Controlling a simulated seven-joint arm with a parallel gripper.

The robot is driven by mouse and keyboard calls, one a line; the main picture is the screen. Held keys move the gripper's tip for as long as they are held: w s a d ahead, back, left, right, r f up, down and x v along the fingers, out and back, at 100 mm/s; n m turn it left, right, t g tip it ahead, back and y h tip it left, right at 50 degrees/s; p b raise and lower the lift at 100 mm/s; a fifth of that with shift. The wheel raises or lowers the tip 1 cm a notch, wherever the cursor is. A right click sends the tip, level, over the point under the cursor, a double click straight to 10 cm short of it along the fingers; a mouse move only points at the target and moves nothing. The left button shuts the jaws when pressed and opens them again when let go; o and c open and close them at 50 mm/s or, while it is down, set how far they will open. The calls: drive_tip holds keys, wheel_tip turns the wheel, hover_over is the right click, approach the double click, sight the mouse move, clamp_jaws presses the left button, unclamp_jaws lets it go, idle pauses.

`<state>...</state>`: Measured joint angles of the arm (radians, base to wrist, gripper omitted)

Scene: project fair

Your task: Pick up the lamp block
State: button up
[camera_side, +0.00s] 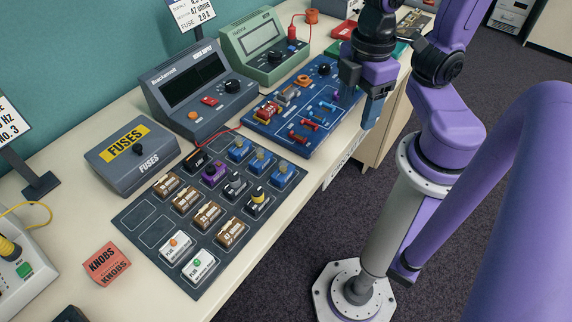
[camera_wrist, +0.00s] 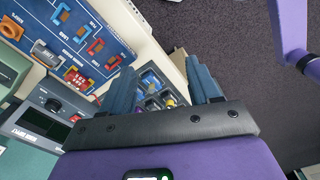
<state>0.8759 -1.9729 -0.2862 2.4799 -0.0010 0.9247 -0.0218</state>
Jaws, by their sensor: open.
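A dark tray mat (camera_side: 143,217) holds several rows of component blocks. None has a label I can read as lamp. Two white blocks stand at its near end, one with an orange dome (camera_side: 176,246) and one with a green dome (camera_side: 198,265). A black block with a yellow top (camera_side: 257,200) stands near its right edge. My gripper (camera_side: 360,98) is open and empty above the right end of the blue circuit board (camera_side: 318,137), apart from the mat. In the wrist view, my gripper (camera_wrist: 162,78) shows its two blue fingers spread, with part of the mat beyond them.
The blue board carries red, blue and orange parts. A grey bench supply (camera_side: 200,90) and a green meter (camera_side: 262,47) stand behind. The fuses box (camera_side: 133,158) and the red knobs box (camera_side: 105,263) stand left of the mat. A red lead (camera_side: 215,138) runs by the supply.

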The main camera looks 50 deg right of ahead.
sight(282, 162)
drive_tip(key=w+a+r+n+h, duration=0.2)
drive_tip(key=w+a+n, duration=0.3)
drive_tip(key=w+a, duration=0.55)
drive_tip(key=f, duration=0.4)
drive_tip(key=s+f, duration=0.1)
drive_tip(key=f, duration=0.7)
drive_tip(key=shift+s+a, duration=0.1)
drive_tip(key=shift+s, duration=0.1)
drive_tip(key=shift+w+d+f, duration=0.15)
drive_tip(key=shift+d+f, duration=0.05)
drive_tip(key=shift+f, duration=0.7)
drive_tip(key=shift+w+d+f, duration=0.15)
drive_tip(key=shift+f, duration=1.55)
drive_tip(key=c, duration=1.1)
